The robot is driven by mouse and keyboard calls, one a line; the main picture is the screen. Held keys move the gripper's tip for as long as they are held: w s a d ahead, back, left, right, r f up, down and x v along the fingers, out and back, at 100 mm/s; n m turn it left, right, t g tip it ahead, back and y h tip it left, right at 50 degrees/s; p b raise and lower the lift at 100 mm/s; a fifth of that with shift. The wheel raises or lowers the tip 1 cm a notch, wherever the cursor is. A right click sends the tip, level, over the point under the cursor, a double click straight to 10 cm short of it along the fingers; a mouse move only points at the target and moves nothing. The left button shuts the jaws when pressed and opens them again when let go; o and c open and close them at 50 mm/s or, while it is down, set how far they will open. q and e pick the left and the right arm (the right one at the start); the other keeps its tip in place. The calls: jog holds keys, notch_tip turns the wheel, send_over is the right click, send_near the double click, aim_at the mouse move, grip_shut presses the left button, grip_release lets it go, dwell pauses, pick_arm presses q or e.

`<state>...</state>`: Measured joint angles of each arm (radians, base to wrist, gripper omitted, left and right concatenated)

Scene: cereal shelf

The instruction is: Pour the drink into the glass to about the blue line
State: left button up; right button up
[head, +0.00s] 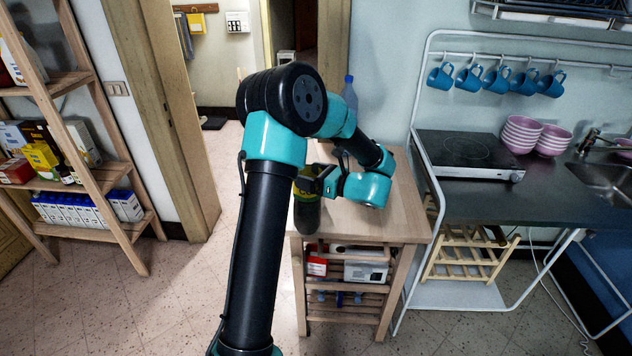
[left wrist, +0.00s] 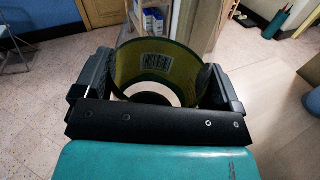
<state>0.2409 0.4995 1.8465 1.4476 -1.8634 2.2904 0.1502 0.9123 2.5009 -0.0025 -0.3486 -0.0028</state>
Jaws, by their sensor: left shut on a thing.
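A dark green bottle (head: 306,216) with a yellow-green label is at the left front corner of the wooden table, roughly upright. I cannot tell whether its base touches the tabletop. My left gripper (head: 317,184) is shut on the bottle around its label. In the left wrist view the label (left wrist: 158,60), with a barcode, shows between the two fingers of the left gripper (left wrist: 158,85). I see no glass and no blue line; my left arm covers part of the tabletop. My right gripper is not in view.
The wooden table (head: 400,218) has bare room at its right front. A blue bottle (head: 349,95) stands behind my arm. To the right are a counter with a hotplate (head: 466,157), pink bowls (head: 521,133) and hanging blue mugs (head: 498,80). A stocked shelf (head: 85,170) stands at left.

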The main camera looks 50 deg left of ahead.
aim_at(318, 198)
pick_arm(q)
jog(key=shift+s+d+m+h, duration=0.15)
jog(key=shift+m+h, duration=0.25)
jog(key=shift+m, duration=0.7)
jog(key=shift+s+f+m+h, duration=0.1)
jog(key=shift+f+m+h, duration=0.3)
jog(key=shift+f+m, duration=0.8)
jog(key=shift+s+d+f+m+g+h, duration=0.25)
jog(key=shift+s+f+m, duration=0.1)
jog(key=shift+f+m, duration=0.4)
jog(key=shift+s+d+f+m+g+h, duration=0.15)
jog(key=shift+s+d+f+m+h, duration=0.15)
jog(key=shift+f+m, duration=0.4)
jog(key=shift+s+f+m, duration=0.1)
jog(key=shift+s+m, duration=0.05)
jog(key=shift+m, duration=0.2)
jog(key=shift+s+d+f+m+g+h, duration=0.15)
jog(key=shift+f+m, duration=0.25)
jog(key=shift+f, duration=0.25)
jog(key=shift+s+d+f+m+g+h, duration=0.15)
jog(key=shift+f+m, duration=0.25)
jog(key=shift+f, duration=0.25)
jog(key=shift+s+d+f+m+g+h, duration=0.15)
jog(key=shift+f+m, duration=0.25)
jog(key=shift+f, duration=0.25)
